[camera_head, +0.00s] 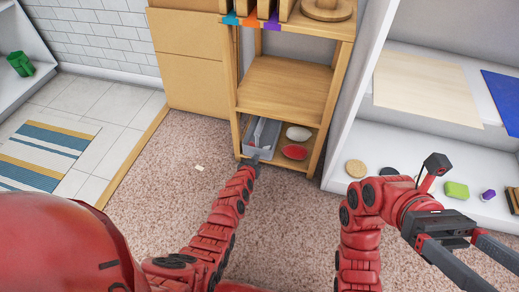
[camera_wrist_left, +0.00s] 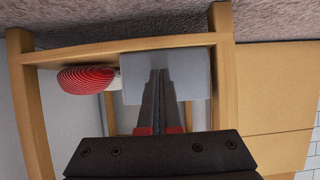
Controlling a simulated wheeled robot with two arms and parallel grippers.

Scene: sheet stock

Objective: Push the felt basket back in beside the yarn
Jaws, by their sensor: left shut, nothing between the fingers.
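The grey felt basket (camera_head: 248,150) stands on the bottom shelf of the wooden rack, at its left side, with pale sheets inside. It also shows in the left wrist view (camera_wrist_left: 190,78). A red yarn ball (camera_head: 294,152) lies to its right, with a white one (camera_head: 298,133) behind; the red ball also shows in the wrist view (camera_wrist_left: 86,79). My left gripper (camera_head: 254,160) is shut and empty, its fingertips at the basket's front face; I cannot tell whether they touch. My right gripper (camera_head: 490,274) is open and empty at the lower right, away from the rack.
The rack's wooden posts (camera_head: 234,92) frame the shelf on both sides, and an empty middle shelf (camera_head: 285,85) is above. A white shelf unit (camera_head: 420,150) with small items stands at right. The carpet (camera_head: 150,190) in front is mostly clear.

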